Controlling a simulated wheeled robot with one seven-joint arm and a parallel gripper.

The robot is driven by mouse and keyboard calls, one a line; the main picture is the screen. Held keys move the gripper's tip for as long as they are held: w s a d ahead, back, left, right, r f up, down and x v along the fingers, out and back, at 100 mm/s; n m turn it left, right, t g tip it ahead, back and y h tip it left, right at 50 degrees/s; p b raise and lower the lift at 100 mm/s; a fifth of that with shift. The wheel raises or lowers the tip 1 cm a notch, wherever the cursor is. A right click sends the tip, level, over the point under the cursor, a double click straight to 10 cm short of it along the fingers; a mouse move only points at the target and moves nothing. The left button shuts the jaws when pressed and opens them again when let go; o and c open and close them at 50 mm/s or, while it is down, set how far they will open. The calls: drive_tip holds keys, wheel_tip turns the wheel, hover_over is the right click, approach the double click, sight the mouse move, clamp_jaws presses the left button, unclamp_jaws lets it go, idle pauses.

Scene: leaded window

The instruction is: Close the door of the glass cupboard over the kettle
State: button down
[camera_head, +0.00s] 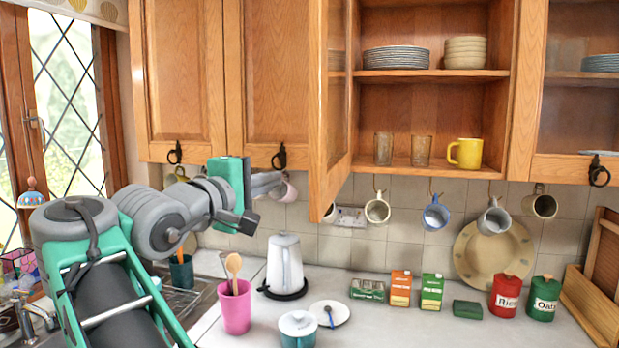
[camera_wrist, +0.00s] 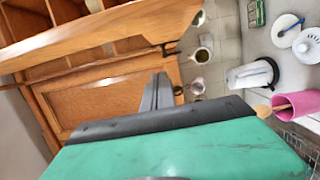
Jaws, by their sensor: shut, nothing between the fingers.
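The glass cupboard (camera_head: 432,80) stands open, with plates, bowls, two tumblers and a yellow mug on its shelves. Its wooden-framed door (camera_head: 326,110) swings out from the cupboard's left side and shows nearly edge-on. In the wrist view the door (camera_wrist: 110,32) crosses the top as a long slanting wooden frame. The white kettle (camera_head: 285,262) stands on the counter below, left of the door. My gripper (camera_head: 277,181) is shut and empty, left of the door's lower part; its fingers (camera_wrist: 157,92) point toward the cupboards.
Two closed wooden doors (camera_head: 184,75) with dark handles are on the left. Several mugs hang under the cupboards, including a white one (camera_head: 377,210). A pink cup (camera_head: 234,308) with a wooden spoon, a lidded pot (camera_head: 297,328) and cartons stand on the counter. A leaded window (camera_head: 70,110) is far left.

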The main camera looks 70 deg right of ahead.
drive_tip(key=s+d+p, duration=0.2)
drive_tip(key=s+d, duration=0.2)
drive_tip(key=d, duration=0.4)
drive_tip(key=shift+s, duration=0.15)
drive_tip(key=shift+s+d, duration=0.1)
drive_tip(key=shift+d, duration=0.05)
